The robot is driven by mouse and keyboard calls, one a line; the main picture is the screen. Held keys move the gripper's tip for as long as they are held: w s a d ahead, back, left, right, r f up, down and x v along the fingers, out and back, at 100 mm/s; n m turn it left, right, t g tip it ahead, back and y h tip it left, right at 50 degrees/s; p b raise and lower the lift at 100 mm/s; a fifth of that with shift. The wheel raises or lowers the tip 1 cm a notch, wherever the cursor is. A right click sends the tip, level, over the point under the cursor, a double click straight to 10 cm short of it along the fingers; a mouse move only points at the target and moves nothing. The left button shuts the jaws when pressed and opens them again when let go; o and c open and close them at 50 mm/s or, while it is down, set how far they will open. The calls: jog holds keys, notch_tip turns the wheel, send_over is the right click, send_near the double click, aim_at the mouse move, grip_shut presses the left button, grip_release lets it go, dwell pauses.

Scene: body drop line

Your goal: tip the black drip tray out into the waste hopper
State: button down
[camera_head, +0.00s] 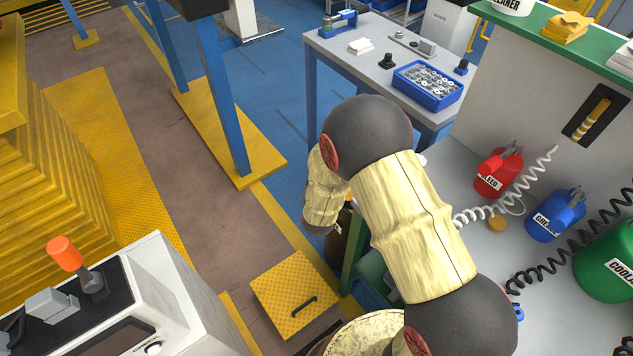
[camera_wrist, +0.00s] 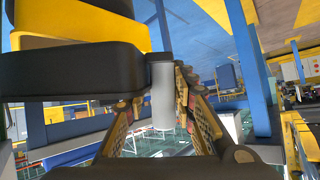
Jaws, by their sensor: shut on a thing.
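In the wrist view my gripper (camera_wrist: 165,105) has its two yellow-and-black fingers on either side of a pale grey upright post (camera_wrist: 163,98) with a dark top. The post's dark top meets a broad black body with rounded edges, which looks like the black drip tray (camera_wrist: 75,72). Its inside does not show. In the head view my padded arm hides the gripper and the tray. A white container (camera_head: 446,26) with a small dark label stands at the back; I cannot tell whether it is the waste hopper.
A grey table (camera_head: 345,62) holds a blue crate (camera_head: 428,85) of metal parts. On the right, a bench carries red (camera_head: 497,172), blue (camera_head: 556,214) and green (camera_head: 610,262) canisters with coiled hoses. A blue post (camera_head: 222,100) stands left of my arm. Brown floor lies open beyond.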

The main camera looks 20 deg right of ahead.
jog(key=shift+w+d+f, duration=0.1)
jog(key=shift+w+d, duration=0.05)
jog(key=shift+w+d+r+m+g+y+p, duration=0.15)
jog(key=shift+w+d+r+g+y+p, duration=0.15)
jog(key=shift+d+r+p, duration=0.15)
jog(key=shift+w+d+r+m+g+y+p, duration=0.2)
jog(key=shift+d+r+g+y+p, duration=0.1)
jog(key=shift+r, duration=0.2)
jog(key=shift+w+d+r+m+g+y, duration=0.2)
jog(key=shift+w+d+r+g+y, duration=0.2)
jog(key=shift+d+r, duration=0.25)
jog(key=shift+w+d+r+m+g+y, duration=0.15)
jog(key=shift+w+d+r+g+y, duration=0.2)
jog(key=shift+d+r, duration=0.25)
jog(key=shift+r+p, duration=0.1)
jog(key=shift+p, duration=0.4)
jog(key=shift+w+d+r+y+p, duration=0.2)
jog(key=shift+d+r+y+p, duration=0.1)
jog(key=shift+p, duration=1)
jog(key=shift+w+d+r+m+g+y+p, duration=0.25)
jog(key=shift+d+r+g+y+p, duration=0.2)
jog(key=shift+p, duration=3.8)
jog(key=shift+w+d+r+m+g+y+p, duration=0.25)
jog(key=shift+r+p, duration=0.25)
jog(key=shift+p, duration=3.7)
jog(key=shift+w+d+r+g+y+p, duration=0.4)
jog(key=shift+d+r+y+p, duration=0.2)
jog(key=shift+p, duration=3.9)
